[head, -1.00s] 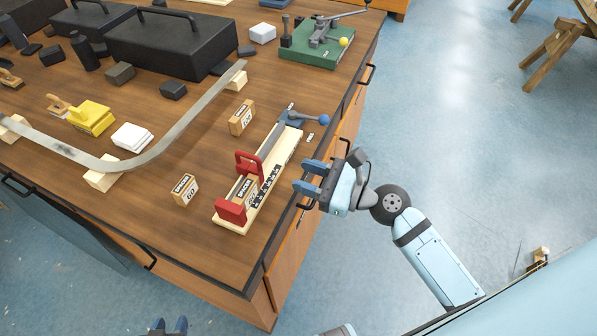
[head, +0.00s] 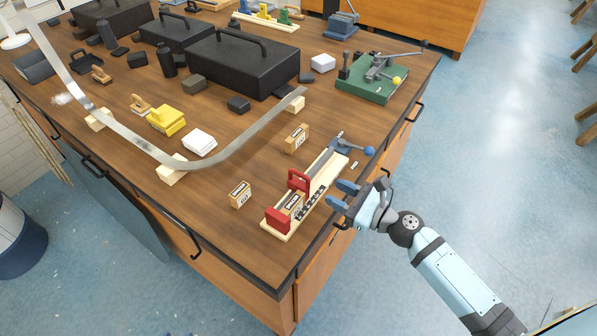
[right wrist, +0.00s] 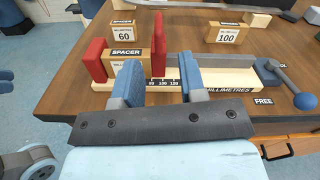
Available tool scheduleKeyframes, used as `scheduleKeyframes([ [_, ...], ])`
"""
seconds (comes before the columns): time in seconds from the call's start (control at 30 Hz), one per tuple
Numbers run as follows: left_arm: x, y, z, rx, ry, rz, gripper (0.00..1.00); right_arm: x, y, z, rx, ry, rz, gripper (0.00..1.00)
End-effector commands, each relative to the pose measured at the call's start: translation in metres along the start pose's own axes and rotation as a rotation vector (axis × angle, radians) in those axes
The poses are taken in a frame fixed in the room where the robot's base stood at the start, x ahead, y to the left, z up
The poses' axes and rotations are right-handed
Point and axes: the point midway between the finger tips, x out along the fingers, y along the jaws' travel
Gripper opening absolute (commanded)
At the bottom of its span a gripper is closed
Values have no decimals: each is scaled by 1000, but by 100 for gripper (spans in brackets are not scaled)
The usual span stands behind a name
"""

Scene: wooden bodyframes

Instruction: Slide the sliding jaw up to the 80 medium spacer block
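The red sliding jaw (head: 299,180) stands on a wooden fixture (head: 325,172) near the bench's right edge; it also shows in the right wrist view (right wrist: 158,45). The red fixed jaw (head: 278,219) is at the fixture's near end. A wooden spacer block (head: 292,205) stands between the jaws; its number is not readable. In the wrist view its right end is close to the sliding jaw; I cannot tell whether they touch. My right gripper (head: 341,196) is open and empty beside the fixture. In the wrist view its blue fingers partly hide the spacer and scale. My left gripper is not in view.
A blue-ball lever (head: 368,150) is at the fixture's far end, with a "FREE" label in the wrist view. A 60 spacer (head: 240,194) and a 100 spacer (head: 296,138) stand left of it. A long bent strip (head: 230,155) lies further left.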

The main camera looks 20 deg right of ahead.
Motion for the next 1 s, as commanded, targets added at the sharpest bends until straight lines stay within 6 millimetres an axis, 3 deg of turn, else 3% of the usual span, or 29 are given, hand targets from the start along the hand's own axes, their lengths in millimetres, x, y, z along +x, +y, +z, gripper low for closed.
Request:
scheduleKeyframes([
  [0.2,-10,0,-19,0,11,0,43,50,-1,5,1,-3,1,38],
  [0.43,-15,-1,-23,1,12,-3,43,88,0,2,1,-2,-1,38],
  [0.6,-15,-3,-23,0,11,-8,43,101,0,1,0,-1,0,38],
  [0.9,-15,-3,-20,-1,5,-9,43,103,0,0,0,0,1,38],
  [0.93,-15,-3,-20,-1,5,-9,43,103,0,0,0,0,1,36],
  [1.0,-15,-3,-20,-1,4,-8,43,103,0,0,0,0,1,20],
])
